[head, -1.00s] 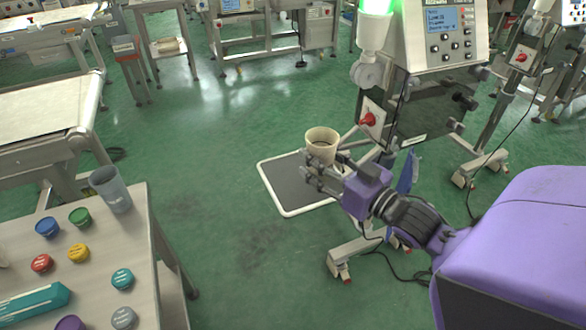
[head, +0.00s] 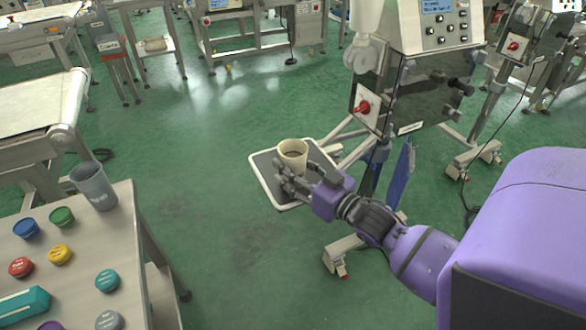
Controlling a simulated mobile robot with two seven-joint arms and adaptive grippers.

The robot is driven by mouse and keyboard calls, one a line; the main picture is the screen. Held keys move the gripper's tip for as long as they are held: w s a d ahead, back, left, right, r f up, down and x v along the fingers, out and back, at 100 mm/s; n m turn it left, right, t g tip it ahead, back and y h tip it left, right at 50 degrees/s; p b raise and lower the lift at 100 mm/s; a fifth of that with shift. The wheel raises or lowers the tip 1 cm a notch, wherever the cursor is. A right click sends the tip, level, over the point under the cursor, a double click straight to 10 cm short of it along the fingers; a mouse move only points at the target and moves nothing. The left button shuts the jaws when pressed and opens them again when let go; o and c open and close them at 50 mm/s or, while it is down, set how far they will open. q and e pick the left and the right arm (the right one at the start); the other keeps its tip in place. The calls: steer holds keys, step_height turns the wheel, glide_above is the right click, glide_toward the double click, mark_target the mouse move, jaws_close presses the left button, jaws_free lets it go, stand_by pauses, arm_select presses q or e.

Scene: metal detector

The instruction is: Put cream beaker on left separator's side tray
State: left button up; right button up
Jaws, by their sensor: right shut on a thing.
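The cream beaker (head: 293,151) is upright in my right gripper (head: 290,180), whose fingers are shut on its side. In the head view the beaker overlaps the side tray (head: 262,188), a dark mat with a white rim, joined to the separator stand on its right. I cannot tell whether the beaker's base touches the tray, because the fingers hide the lower part. The separator (head: 425,75) has a control panel and a red switch. My left gripper is not in view.
A blue cloth (head: 400,175) hangs by the separator stand. Green floor lies clear between the table and the tray.

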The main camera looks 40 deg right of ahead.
steer(key=o, duration=1.4)
steer(key=shift+c, duration=0.2)
steer(key=s+d+p, duration=0.1)
steer(key=s, duration=1.1)
steer(key=shift+p, duration=0.3)
